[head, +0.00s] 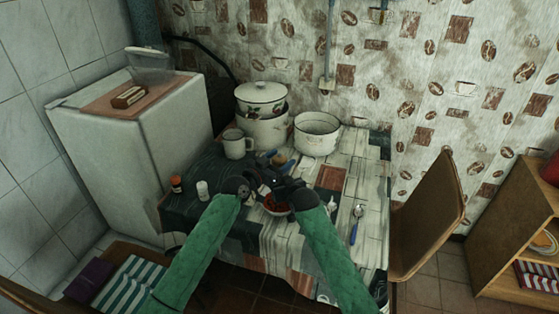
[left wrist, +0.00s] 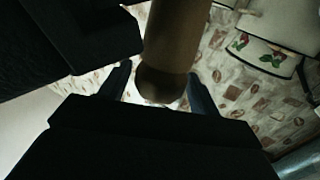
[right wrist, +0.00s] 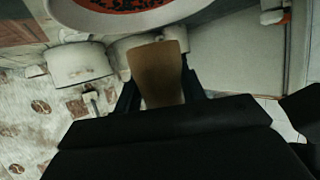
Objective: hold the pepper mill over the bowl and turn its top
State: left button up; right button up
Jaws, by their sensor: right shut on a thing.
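The pepper mill is a brown wooden cylinder, seen in the left wrist view (left wrist: 170,45) and the right wrist view (right wrist: 160,75). My right gripper (head: 284,187) is shut on it; in the right wrist view both fingers lie against its sides. My left gripper (head: 264,179) is open, and its fingers (left wrist: 160,92) stand on either side of the mill's rounded end with a gap showing on one side. The bowl (head: 275,209) holds red food and sits under the grippers, partly hidden by them. Its pale rim (right wrist: 70,22) also shows in the right wrist view.
A mug (head: 236,146), stacked pots (head: 262,118) and an open white pot (head: 317,136) stand at the back of the table. A white shaker (head: 203,190) and orange-brown jar (head: 176,184) stand left. A blue-handled spoon (head: 355,226) lies right. A chair (head: 433,215) stands at the right.

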aim_at(279, 156)
pick_arm(q)
jog(key=c, duration=0.8)
jog(key=shift+d+r+m+g+h, duration=0.1)
jog(key=shift+m+g+h, duration=0.5)
jog(key=shift+g+h, duration=0.2)
jog(key=o, duration=1)
notch_tip(279, 156, up, 10)
jog(key=shift+f, duration=0.15)
